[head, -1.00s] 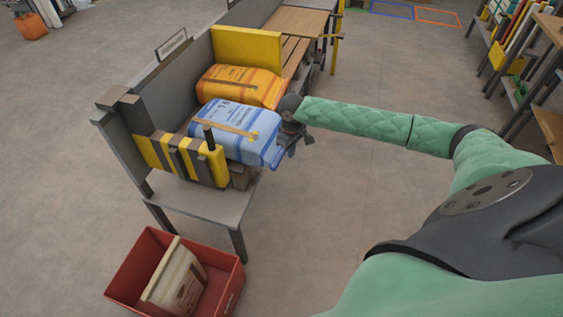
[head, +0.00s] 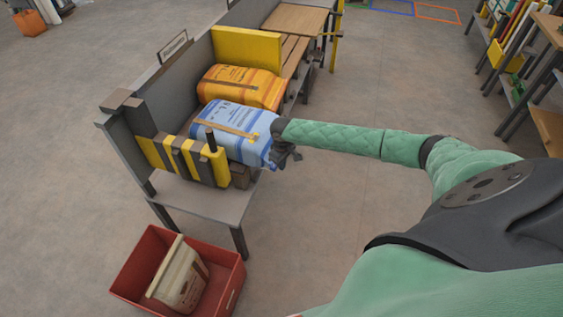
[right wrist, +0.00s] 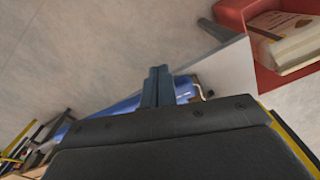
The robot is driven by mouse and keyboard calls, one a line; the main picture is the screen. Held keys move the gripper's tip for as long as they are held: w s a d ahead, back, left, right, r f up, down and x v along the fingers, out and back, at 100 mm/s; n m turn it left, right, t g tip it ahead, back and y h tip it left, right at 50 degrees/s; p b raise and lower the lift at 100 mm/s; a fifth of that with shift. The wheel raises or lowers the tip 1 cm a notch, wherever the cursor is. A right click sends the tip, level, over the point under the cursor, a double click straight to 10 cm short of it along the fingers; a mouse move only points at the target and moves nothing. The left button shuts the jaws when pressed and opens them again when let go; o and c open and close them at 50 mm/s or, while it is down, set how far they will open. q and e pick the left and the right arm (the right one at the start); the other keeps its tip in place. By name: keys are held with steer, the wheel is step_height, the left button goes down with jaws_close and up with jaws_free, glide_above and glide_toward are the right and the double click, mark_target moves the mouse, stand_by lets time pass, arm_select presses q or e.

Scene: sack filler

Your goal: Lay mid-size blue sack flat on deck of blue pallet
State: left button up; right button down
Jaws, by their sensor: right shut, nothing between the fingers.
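A blue sack (head: 234,122) with a tan strip and printing lies on the grey bench in the head view. My right gripper (head: 290,158) is at the sack's right end, very close to it; I cannot tell whether they touch. Its two fingers (right wrist: 157,86) are shut together with nothing between them in the right wrist view. A blue strip of the sack (right wrist: 125,106) shows behind them there. An orange sack (head: 245,86) lies just behind the blue one. My left gripper is not in view. I see no blue pallet in these views.
A yellow-and-black striped guard (head: 220,166) stands at the near end of the bench (head: 205,198). A red bin (head: 235,285) holding a cream sack (head: 182,275) is on the floor in front. Shelves (head: 540,75) stand at the right. The middle floor is open.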

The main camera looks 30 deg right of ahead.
steer(key=shift+w, duration=0.15)
steer(key=shift+w+a, duration=0.1)
steer(key=shift+w, duration=0.05)
